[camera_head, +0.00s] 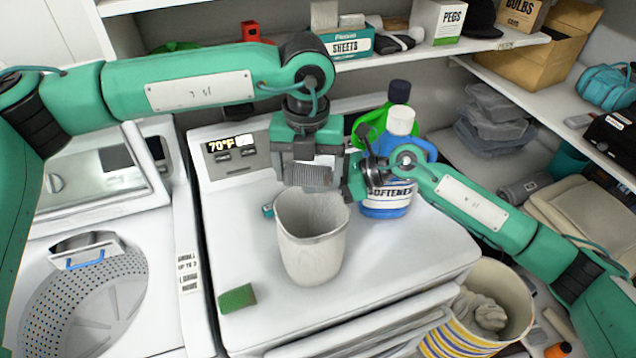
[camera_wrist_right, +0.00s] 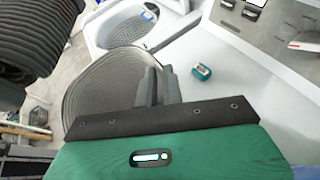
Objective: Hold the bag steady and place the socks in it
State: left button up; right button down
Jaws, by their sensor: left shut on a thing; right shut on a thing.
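A pale grey-white bag (camera_head: 312,248) stands open and upright on the white machine top. My left gripper (camera_head: 312,160) is above its mouth, shut on a grey ribbed bundle that looks like the socks (camera_head: 310,178). The bundle hangs just over the opening. A dark ribbed thing at the top left of the right wrist view, probably the socks (camera_wrist_right: 40,35), is close to the bag. My right gripper (camera_head: 357,180) is at the bag's back right rim. In the right wrist view its fingers (camera_wrist_right: 158,86) are shut at the edge of the ribbed bag (camera_wrist_right: 105,85).
Softener bottles (camera_head: 392,205) stand close behind my right gripper. An open washer drum (camera_head: 85,300) is at left, a striped basket (camera_head: 462,340) at lower right.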

pick_arm(q)
notch_tip(320, 180, down, 11)
pick_arm(e)
jog(key=shift+f, duration=0.15)
dwell(1.1)
pick_arm(q)
jog(key=o, duration=0.9)
notch_tip(320, 180, up, 12)
jog(key=shift+r, duration=0.1)
pick_arm(e)
jog(key=c, duration=1.5)
grip_release()
jog(key=shift+c, duration=0.2)
jog(key=v, duration=1.2)
